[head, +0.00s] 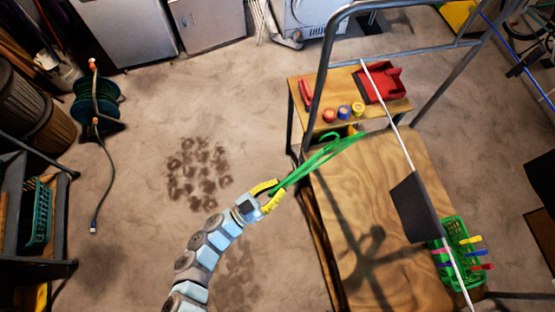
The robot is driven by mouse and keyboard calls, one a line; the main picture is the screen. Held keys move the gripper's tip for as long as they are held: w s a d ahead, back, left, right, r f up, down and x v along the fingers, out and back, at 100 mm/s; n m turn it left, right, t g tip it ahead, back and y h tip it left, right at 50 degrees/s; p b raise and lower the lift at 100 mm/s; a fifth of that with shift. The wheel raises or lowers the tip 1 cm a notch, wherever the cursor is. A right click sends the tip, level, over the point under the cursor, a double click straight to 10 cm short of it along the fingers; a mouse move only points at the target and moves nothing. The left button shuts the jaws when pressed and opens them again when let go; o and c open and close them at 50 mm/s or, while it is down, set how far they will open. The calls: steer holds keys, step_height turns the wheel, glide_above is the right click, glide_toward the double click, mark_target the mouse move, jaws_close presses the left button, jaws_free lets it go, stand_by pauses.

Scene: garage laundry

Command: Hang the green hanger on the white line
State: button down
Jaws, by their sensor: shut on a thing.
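The green hanger (318,158) is held in my gripper (273,193), whose yellow fingers are shut on its near end. The hanger points up and right, with its hook end near the back left edge of the wooden table top. The white line (399,137) runs from the metal frame's top bar down to the lower right, above the table. The hanger is apart from the line, to its left in the picture. A dark grey cloth or panel (415,207) hangs on the line's lower part.
The metal frame (321,75) stands around the wooden table (375,250). A smaller bench (300,92) behind bears a red object (380,84) and several small coloured items. A green basket (462,262) with clothespins sits at right. The floor left of the table is mostly clear.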

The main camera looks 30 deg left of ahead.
steer(key=shift+w+d+b, duration=1.95)
steer(key=shift+w+d, duration=4.1)
steer(key=shift+w, duration=0.45)
steer(key=shift+r+p, duration=3.1)
steer(key=shift+r, duration=1.65)
steer(key=shift+s+a+f+b, duration=0.3)
steer(key=shift+s+a+f, duration=0.15)
steer(key=shift+f, duration=0.3)
steer(key=shift+s+a+f+b, duration=0.3)
steer(key=shift+s+a+f, duration=0.1)
steer(key=shift+f, duration=0.3)
steer(key=shift+s+a+f+b, duration=0.3)
steer(key=shift+s+a+f, duration=0.15)
steer(key=shift+f, duration=0.3)
steer(key=shift+d, duration=0.1)
steer(key=c, duration=1.2)
jaws_free()
steer(key=shift+o, duration=0.2)
steer(key=shift+s, duration=0.1)
